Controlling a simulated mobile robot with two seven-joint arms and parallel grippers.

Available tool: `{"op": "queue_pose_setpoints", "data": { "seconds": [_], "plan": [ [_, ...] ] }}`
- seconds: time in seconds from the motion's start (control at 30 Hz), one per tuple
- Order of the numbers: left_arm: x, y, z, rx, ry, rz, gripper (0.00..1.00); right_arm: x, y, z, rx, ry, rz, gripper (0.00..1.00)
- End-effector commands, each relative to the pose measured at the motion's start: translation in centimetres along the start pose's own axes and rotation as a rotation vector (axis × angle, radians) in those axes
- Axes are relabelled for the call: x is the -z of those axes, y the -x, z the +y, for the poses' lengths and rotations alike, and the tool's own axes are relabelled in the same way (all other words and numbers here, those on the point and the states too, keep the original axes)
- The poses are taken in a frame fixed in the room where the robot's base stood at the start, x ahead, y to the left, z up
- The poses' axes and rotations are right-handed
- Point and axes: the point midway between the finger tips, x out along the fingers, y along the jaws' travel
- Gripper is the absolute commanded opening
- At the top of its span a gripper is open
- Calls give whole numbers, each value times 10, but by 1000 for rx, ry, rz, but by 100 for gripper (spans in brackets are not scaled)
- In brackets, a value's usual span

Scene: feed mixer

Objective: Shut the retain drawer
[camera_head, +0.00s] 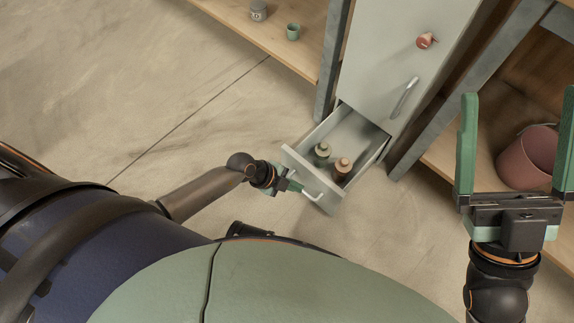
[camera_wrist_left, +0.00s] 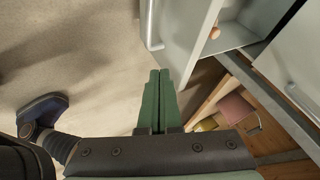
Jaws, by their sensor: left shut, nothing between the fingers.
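The retain drawer (camera_head: 312,181) is pulled out at the bottom of a pale grey cabinet (camera_head: 384,55). Two bottles stand inside it, one with a dark green-grey body (camera_head: 322,154) and one with a tan-orange cap (camera_head: 342,168). A bar handle is on the drawer front. My left gripper (camera_head: 301,189) is shut and empty, at the drawer front near the handle; I cannot tell if it touches. In the left wrist view its closed fingers (camera_wrist_left: 160,75) point toward the lower edge of the drawer front (camera_wrist_left: 185,42). My right gripper (camera_head: 517,98) is open and empty at the right, away from the drawer.
A wooden shelf (camera_head: 270,28) with a grey jar (camera_head: 258,10) and a green cup (camera_head: 293,32) is left of the cabinet. A reddish bucket (camera_head: 527,157) stands on a shelf at the right. The floor before the drawer is clear.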

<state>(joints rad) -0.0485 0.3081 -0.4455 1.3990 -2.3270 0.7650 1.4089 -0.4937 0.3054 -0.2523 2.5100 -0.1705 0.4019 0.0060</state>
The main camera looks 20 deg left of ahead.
Motion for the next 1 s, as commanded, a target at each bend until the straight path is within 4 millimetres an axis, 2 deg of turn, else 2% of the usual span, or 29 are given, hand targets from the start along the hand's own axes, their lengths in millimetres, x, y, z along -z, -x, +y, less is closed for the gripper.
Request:
{"op": "queue_pose_setpoints", "data": {
  "seconds": [0.03,0.13,0.2,0.3,0.53,1.0],
  "plan": [
    [-2,-17,2,1,1,3,0,-10,10,-6,10,2,-5,100],
    [-2,-33,2,2,1,2,0,-19,17,-12,23,19,-10,100],
    [-1,-37,-13,7,-3,1,0,-24,21,-14,27,25,-13,100],
    [-1,-42,-24,4,-1,1,0,-29,25,-18,32,34,-19,100],
    [0,-45,-35,1,1,0,0,-34,28,-20,31,38,-27,100],
    [1,-43,-35,1,1,0,0,-30,25,-17,20,33,-20,100]
  ]
}}
